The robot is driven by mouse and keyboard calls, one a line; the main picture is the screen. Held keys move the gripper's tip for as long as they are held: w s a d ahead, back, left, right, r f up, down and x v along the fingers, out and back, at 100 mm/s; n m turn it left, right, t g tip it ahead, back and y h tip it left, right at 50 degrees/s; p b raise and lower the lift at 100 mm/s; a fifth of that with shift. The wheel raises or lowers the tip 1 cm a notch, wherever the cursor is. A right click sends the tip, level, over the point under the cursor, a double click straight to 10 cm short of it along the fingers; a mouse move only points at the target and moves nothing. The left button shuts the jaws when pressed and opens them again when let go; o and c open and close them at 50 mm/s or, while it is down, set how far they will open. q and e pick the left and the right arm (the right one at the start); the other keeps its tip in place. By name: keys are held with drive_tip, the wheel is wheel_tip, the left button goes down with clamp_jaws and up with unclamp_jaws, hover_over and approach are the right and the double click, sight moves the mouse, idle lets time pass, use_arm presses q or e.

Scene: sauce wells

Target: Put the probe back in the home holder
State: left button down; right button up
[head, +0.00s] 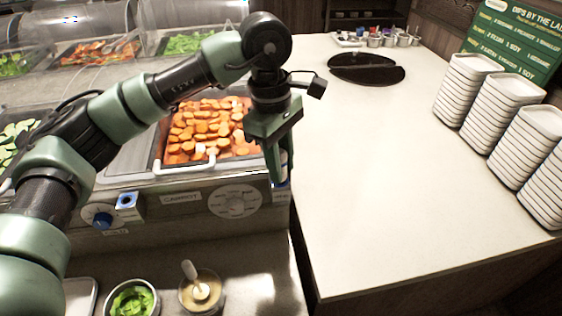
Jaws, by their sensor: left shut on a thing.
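My left gripper (279,172) points down at the right end of the counter front, beside the carrot pan. It is shut on a slim pale thing, which I take to be the probe (284,165); the fingers hide most of it. A bit of blue shows just below the fingertips, and I cannot tell whether the probe's lower end is inside a holder there. A small box-shaped holder with a blue opening (127,201) is on the counter front at the left, and looks empty. Which holder is home is not readable. My right gripper is not in view.
A blue knob (102,219) and a round dial (236,201) are on the counter front. Below stand a bowl of greens (132,300) and a sauce bowl with a spoon (200,292). Stacks of white dishes (506,112) line the right table (375,190), whose middle is clear.

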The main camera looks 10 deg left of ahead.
use_arm(q)
drive_tip(key=c, duration=1.1)
unclamp_jaws()
drive_tip(key=shift+s+r, duration=0.15)
